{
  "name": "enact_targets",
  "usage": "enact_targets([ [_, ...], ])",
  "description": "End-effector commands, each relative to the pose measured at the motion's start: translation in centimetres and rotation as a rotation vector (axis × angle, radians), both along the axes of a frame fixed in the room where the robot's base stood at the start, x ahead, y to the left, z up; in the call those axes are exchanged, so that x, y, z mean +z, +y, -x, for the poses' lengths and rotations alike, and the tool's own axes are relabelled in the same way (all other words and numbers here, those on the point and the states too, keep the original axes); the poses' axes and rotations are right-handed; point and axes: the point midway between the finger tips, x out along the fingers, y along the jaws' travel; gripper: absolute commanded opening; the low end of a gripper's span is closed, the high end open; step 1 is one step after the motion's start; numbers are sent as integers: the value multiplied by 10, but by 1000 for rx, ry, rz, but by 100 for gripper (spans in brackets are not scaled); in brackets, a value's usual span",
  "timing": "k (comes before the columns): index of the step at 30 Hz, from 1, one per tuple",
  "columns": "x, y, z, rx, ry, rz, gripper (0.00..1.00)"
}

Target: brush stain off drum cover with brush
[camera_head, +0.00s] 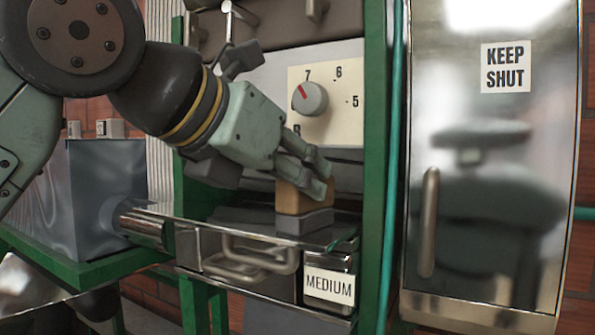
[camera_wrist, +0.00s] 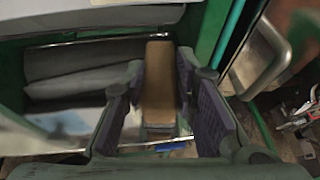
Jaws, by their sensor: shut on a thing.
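My gripper (camera_head: 308,172) is shut on a brush, a tan wooden block (camera_head: 301,198) with a grey bristle base (camera_head: 304,221). The brush is upright, bristles down, at the shiny metal ledge; I cannot tell whether they touch it. In the wrist view the brush (camera_wrist: 158,85) stands between my fingertips. I cannot tell for certain which surface is the drum cover. A shiny metal surface (camera_wrist: 75,122) lies left of the brush in the wrist view. No stain can be made out clearly.
A dial (camera_head: 310,98) on a cream panel is behind my gripper. A drawer handle (camera_head: 258,262) and a MEDIUM label (camera_head: 329,286) are below. A green post (camera_head: 375,160) stands close on the right, beside a metal door marked KEEP SHUT (camera_head: 506,67).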

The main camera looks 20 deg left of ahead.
Motion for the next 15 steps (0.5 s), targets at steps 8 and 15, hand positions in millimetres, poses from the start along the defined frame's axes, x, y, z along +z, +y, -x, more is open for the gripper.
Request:
enact_targets([
  [8, 1, 20, -3, 1, 1, 0, 4],
  [15, 0, 29, -4, 2, 2, 2, 4],
])
